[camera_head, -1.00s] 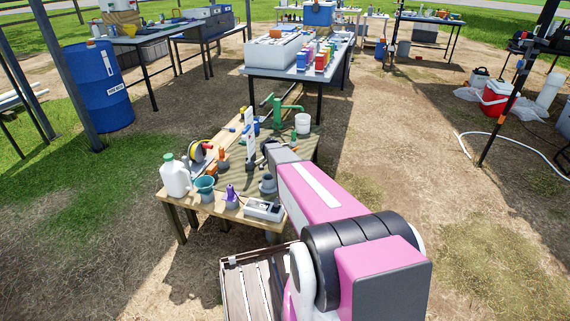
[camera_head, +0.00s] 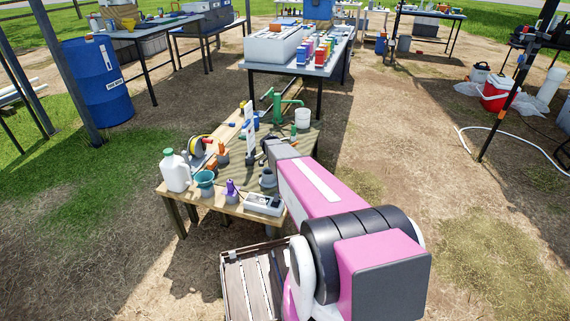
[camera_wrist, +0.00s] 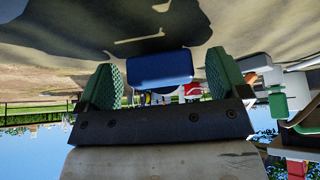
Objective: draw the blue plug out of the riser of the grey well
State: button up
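In the wrist view, which is upside down, a blue block-like piece (camera_wrist: 160,68), which looks like the blue plug, lies between the two green-padded fingers of my gripper (camera_wrist: 162,62). The fingers are apart, and a gap shows between the blue piece and the right-hand finger. The riser under the plug is not clear. In the head view my arm covers the gripper and the plug. A grey round fitting (camera_head: 268,179) stands on the wooden table beside my arm; I cannot tell if it belongs to the grey well.
The wooden table (camera_head: 211,205) also holds a white jug (camera_head: 174,172), a teal funnel (camera_head: 205,180), a purple-topped piece (camera_head: 231,188), a grey meter (camera_head: 263,204), a green pump (camera_head: 288,99) and a white bucket (camera_head: 302,118). A slatted pallet (camera_head: 248,280) lies in front. Open ground is to the right.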

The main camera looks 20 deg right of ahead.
jog(key=v, duration=1)
jog(key=shift+a+r, duration=0.25)
jog(key=shift+r, duration=0.05)
jog(key=s+a+r+n+y, duration=0.1)
jog(key=s+n, duration=0.4)
jog(key=s, duration=0.5)
jog(key=s+a+r+n+y, duration=0.2)
jog(key=s+a+n+y, duration=0.1)
jog(key=s, duration=0.7)
jog(key=s+a+r+n+g+y, duration=0.1)
jog(key=s+a+n, duration=0.3)
jog(key=s+n, duration=0.3)
jog(key=s, duration=0.3)
jog(key=shift+r+n+y, duration=0.3)
jog(key=shift+n+y, duration=0.1)
